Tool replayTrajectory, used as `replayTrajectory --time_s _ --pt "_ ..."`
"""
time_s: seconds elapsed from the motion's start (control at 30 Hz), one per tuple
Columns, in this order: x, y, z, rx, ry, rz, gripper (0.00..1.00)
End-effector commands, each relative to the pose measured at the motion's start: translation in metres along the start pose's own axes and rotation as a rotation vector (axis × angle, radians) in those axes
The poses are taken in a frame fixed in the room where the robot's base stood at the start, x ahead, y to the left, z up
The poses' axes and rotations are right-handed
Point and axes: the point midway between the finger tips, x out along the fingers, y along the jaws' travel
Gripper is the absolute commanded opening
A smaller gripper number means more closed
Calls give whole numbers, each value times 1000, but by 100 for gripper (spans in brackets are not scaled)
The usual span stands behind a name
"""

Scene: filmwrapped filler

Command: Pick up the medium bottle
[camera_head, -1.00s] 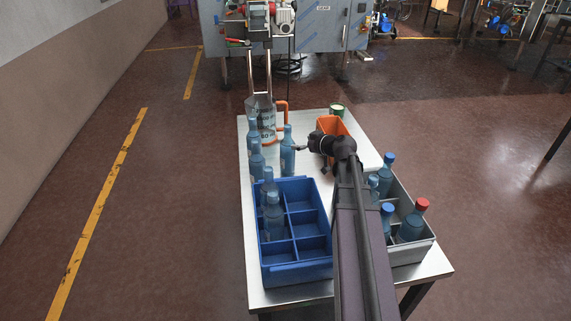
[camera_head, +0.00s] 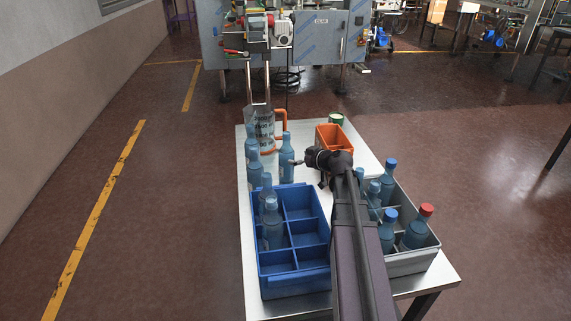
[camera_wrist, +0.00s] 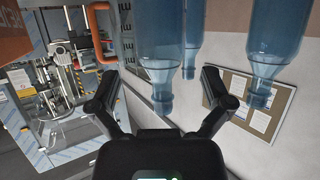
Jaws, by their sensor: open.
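Three blue bottles stand outside the crates at the table's left side in the head view. The one closest to my gripper (camera_head: 295,162) is a tall bottle (camera_head: 286,146); the other two are left of it (camera_head: 253,170) (camera_head: 251,146). Which one is the medium bottle, I cannot tell for sure. In the wrist view, bottles appear upside down. My gripper (camera_wrist: 158,90) is open, with one finger on each side of a bottle's (camera_wrist: 159,45) neck and cap in the picture. Contact is not visible. Two more bottles (camera_wrist: 194,35) (camera_wrist: 272,40) show to the right.
A blue divided crate (camera_head: 297,280) holds two bottles, with several empty compartments. A grey crate (camera_head: 412,262) at right holds several bottles, one red-capped (camera_head: 418,230). An orange bin (camera_head: 333,136) and a green can (camera_head: 336,118) stand at the back. A machine with pipes (camera_head: 262,125) borders the far edge.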

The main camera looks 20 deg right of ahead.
Motion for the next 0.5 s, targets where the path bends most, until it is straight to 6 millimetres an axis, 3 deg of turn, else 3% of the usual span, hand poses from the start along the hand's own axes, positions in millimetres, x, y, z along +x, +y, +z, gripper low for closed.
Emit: replayTrajectory --time_s 0.17,0.5 --pt "15 0 1 0 0 -1 100" --pt "16 -1 0 -1 0 0 100"
